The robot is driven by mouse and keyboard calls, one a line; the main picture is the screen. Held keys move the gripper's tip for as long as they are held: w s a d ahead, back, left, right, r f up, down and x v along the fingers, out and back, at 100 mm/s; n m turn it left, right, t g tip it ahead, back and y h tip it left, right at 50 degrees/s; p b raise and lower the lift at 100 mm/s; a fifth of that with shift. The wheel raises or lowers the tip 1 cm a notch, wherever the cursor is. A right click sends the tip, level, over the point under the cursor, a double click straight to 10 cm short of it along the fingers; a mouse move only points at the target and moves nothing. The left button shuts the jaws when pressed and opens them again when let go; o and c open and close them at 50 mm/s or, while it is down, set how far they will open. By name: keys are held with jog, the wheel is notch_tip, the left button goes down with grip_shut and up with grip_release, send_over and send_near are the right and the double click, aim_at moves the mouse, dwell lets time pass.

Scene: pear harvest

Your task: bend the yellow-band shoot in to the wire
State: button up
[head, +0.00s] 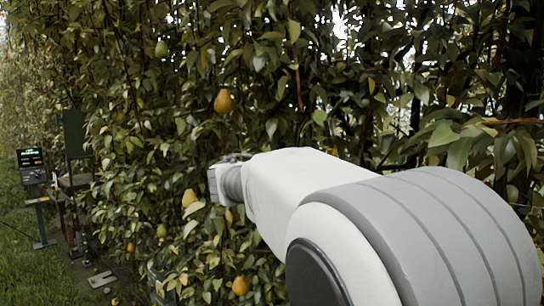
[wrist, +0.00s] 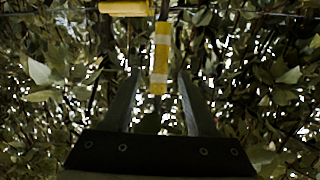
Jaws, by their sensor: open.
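The yellow-band shoot (wrist: 161,58) shows in the wrist view as an upright dark stem wrapped in yellow with pale stripes. My gripper (wrist: 160,76) is open, with one dark finger on each side of the banded stem's lower end in the picture. Neither finger appears to touch it; I cannot tell the depth between them. The wire (wrist: 225,12) runs across the top of the wrist view. A yellow piece (wrist: 127,8) lies along it, left of the shoot. In the head view my arm reaches into the foliage, and the fingers and the banded shoot cannot be made out.
Dense leaves fill the row around my gripper. Pears hang nearby, one above my wrist (head: 224,101), one left of it (head: 189,198) and one below (head: 240,285). A small screen on a post (head: 32,168) stands at far left, beside open grass (head: 18,225).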

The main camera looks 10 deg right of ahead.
jog(key=shift+p+x, duration=0.6)
jog(key=shift+x, duration=2.15)
grip_shut()
